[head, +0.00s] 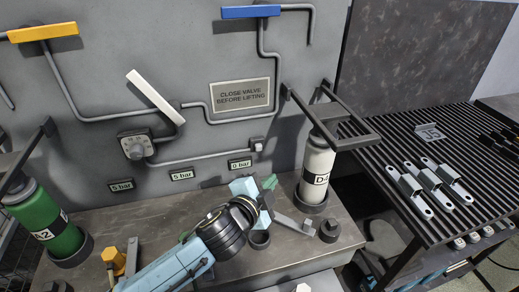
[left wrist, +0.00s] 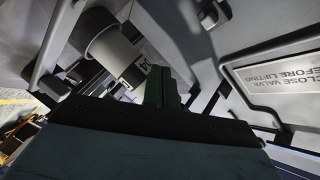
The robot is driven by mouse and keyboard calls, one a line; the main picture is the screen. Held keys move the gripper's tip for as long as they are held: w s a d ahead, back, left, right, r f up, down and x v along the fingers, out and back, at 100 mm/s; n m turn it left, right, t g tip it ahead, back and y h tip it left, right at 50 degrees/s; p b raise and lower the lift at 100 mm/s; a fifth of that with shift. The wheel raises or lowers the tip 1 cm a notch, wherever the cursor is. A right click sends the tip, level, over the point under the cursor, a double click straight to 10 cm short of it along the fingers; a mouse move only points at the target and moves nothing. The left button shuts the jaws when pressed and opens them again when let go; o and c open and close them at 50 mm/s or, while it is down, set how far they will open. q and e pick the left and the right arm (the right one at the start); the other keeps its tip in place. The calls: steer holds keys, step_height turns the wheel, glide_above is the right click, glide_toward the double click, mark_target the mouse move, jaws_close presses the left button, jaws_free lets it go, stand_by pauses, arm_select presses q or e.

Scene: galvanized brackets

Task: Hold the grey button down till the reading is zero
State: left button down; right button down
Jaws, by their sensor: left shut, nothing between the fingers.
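A small grey block that looks like the button (head: 257,145) sits on the wall at the right end of a grey pipe, below the sign. It also shows at the top of the left wrist view (left wrist: 209,14). Just below it a small display (head: 240,164) reads 0 bar. Two more displays, left (head: 121,186) and middle (head: 181,175), each read 5 bar. My left gripper (head: 270,183) is shut and empty, below and a little right of the block, apart from it. Its closed fingers (left wrist: 165,88) show in the left wrist view. My right gripper is in neither view.
A white cylinder (head: 316,160) stands in a bracket right of my gripper, a green one (head: 45,218) at left. Valve levers are white (head: 155,97), blue (head: 251,12) and yellow (head: 43,32). A slatted bench (head: 385,150) with metal brackets (head: 436,180) is at right.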

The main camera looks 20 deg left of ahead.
mark_target(258, 147)
arm_select(q)
steer(key=w+a+b, duration=0.1)
steer(key=w+a, duration=0.4)
steer(key=w, duration=0.2)
steer(key=shift+w, duration=0.15)
stand_by(0.3)
stand_by(1.8)
steer(key=shift+w+a, duration=0.2)
steer(key=shift+w, duration=0.1)
steer(key=shift+w+a+p, duration=0.3)
steer(key=shift+w, duration=0.15)
stand_by(1.6)
stand_by(2.0)
steer(key=shift+s+d+p, duration=0.45)
steer(key=shift+s+d, duration=0.1)
steer(key=shift+s, duration=0.25)
